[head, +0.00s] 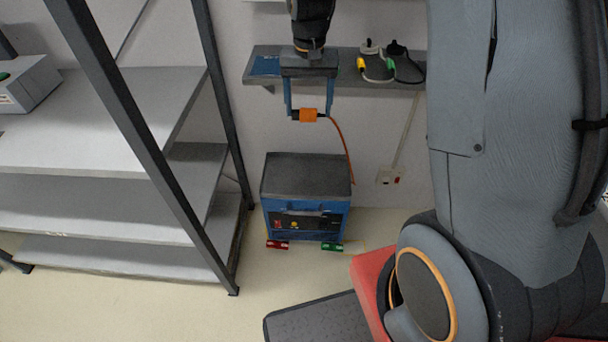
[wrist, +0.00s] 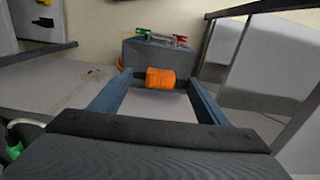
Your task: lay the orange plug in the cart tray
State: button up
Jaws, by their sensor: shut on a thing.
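An orange cable hangs from the plug down to the right side of the cart.
A grey rack (head: 120,205) stands left of the cart. Red (head: 277,245) and green (head: 331,247) parts sit at the cart's foot.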

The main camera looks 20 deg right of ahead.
jog(key=s+a+f+b, duration=0.1)
jog(key=s+f+b, duration=0.45)
jog(key=f, duration=0.45)
jog(key=s+a+f+b, duration=0.1)
jog(key=s+f+b, duration=0.5)
jog(key=f, duration=0.4)
jog(key=s+a+f+b, duration=0.1)
jog(key=s+f+b, duration=0.3)
jog(key=f+b, duration=0.5)
jog(key=b, duration=0.7)
send_near(314, 190)
jog(key=shift+a+f, duration=0.1)
notch_tip(314, 190, down, 4)
jog(key=shift+s+f+b, duration=0.1)
jog(key=shift+b, duration=0.45)
jog(key=shift+w+f, duration=0.1)
jog(key=shift+w, duration=0.1)
jog(key=shift+f, duration=0.2)
